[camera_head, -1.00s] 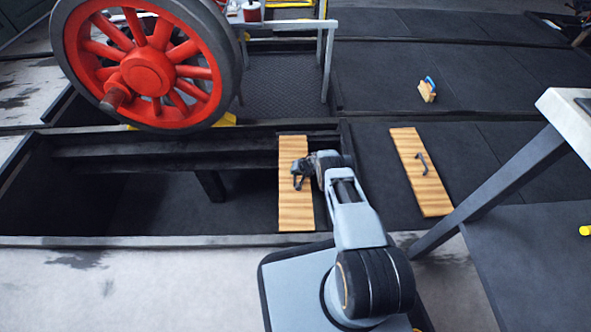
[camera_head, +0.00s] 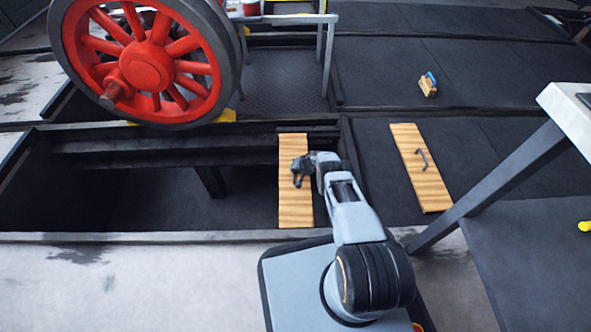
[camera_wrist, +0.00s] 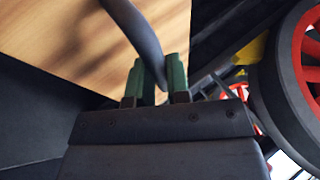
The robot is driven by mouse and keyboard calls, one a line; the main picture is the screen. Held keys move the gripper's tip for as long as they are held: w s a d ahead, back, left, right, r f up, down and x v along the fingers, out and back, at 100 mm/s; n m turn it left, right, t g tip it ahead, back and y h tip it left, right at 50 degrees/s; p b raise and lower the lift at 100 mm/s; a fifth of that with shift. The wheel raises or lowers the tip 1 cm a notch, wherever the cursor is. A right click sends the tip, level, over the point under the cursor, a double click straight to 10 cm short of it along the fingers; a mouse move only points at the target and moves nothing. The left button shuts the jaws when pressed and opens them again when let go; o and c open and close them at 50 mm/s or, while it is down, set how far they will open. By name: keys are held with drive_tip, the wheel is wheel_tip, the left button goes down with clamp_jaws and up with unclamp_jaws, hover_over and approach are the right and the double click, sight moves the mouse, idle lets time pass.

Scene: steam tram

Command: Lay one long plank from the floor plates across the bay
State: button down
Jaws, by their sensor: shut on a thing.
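A long wooden plank (camera_head: 296,205) lies across the right part of the open bay (camera_head: 150,205), its ends at the bay's far and near edges. Whether it rests on both edges or hangs just above them I cannot tell. My gripper (camera_head: 300,172) is at the plank's middle, shut on its dark handle. In the wrist view the green-padded jaws (camera_wrist: 158,80) close around the curved handle (camera_wrist: 140,35), with the plank's wood (camera_wrist: 70,40) behind. A second plank (camera_head: 420,170) with a dark handle lies on the dark floor plates (camera_head: 470,150) to the right.
A large red spoked wheel (camera_head: 145,65) stands behind the bay at the left. A table (camera_head: 565,120) with a slanting leg is at the right. A brush with a blue handle (camera_head: 428,85) lies on the plates behind. The bay left of the plank is open.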

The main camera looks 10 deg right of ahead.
drive_tip(key=shift+w, duration=0.1)
drive_tip(key=c, duration=1.1)
unclamp_jaws()
drive_tip(key=shift+f, duration=0.1)
drive_tip(key=shift+o, duration=0.5)
drive_tip(key=shift+s+f, duration=0.15)
drive_tip(key=shift+s, duration=0.05)
drive_tip(key=p+v, duration=0.9)
drive_tip(key=v, duration=0.5)
drive_tip(key=shift+w, duration=0.2)
